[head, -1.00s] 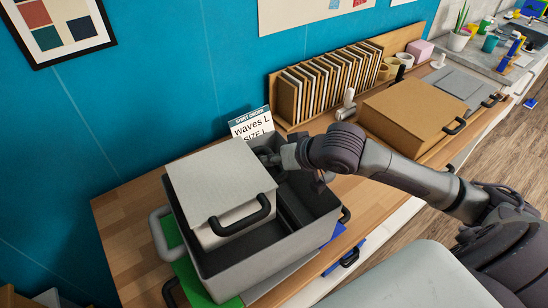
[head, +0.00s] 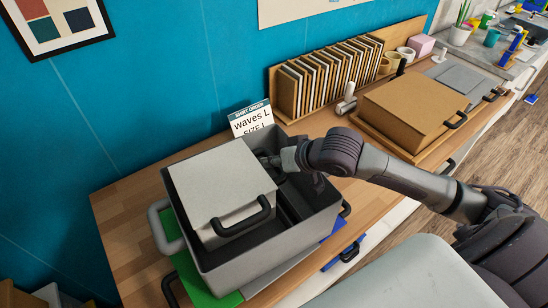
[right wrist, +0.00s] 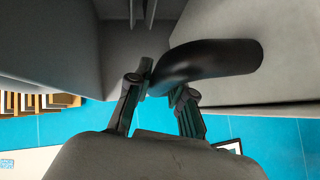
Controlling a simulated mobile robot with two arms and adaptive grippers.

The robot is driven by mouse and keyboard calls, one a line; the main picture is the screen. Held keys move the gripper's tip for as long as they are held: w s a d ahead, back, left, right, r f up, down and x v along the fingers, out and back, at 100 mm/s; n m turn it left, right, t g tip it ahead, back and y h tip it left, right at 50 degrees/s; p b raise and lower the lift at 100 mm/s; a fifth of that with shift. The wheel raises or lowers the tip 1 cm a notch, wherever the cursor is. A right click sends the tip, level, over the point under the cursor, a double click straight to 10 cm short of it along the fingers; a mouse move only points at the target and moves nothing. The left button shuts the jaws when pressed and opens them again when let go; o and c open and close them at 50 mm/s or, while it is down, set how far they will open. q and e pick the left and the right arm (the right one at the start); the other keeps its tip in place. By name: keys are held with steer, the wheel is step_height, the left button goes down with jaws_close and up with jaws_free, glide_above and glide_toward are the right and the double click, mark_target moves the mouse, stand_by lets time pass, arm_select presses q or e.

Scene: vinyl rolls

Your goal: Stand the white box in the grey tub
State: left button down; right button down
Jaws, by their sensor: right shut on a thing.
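The white box (head: 222,184) is inside the left part of the grey tub (head: 262,252), its top about at or above the rim. A black handle (head: 240,217) is on its near face. My right gripper (head: 274,161) reaches in over the tub's back right, beside the box's far corner. In the right wrist view its fingers (right wrist: 162,90) are shut on another black curved handle (right wrist: 210,64) of the white box (right wrist: 230,22). The box's underside is hidden, so I cannot tell whether it touches the tub floor. My left gripper is not in view.
The tub stands on a wooden counter (head: 122,222) over green and blue flat pieces. An order card (head: 251,120) stands behind it. A brown box (head: 413,110) and a rack of upright sleeves (head: 325,86) are to the right. The tub's right part holds a dark divider or slot.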

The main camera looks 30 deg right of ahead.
steer(key=shift+f, duration=0.2)
stand_by(0.4)
steer(key=shift+f+b, duration=0.4)
steer(key=shift+f, duration=1.35)
steer(key=shift+f+b, duration=0.4)
steer(key=shift+f, duration=1.15)
steer(key=shift+f+p, duration=0.1)
steer(key=shift+p, duration=0.3)
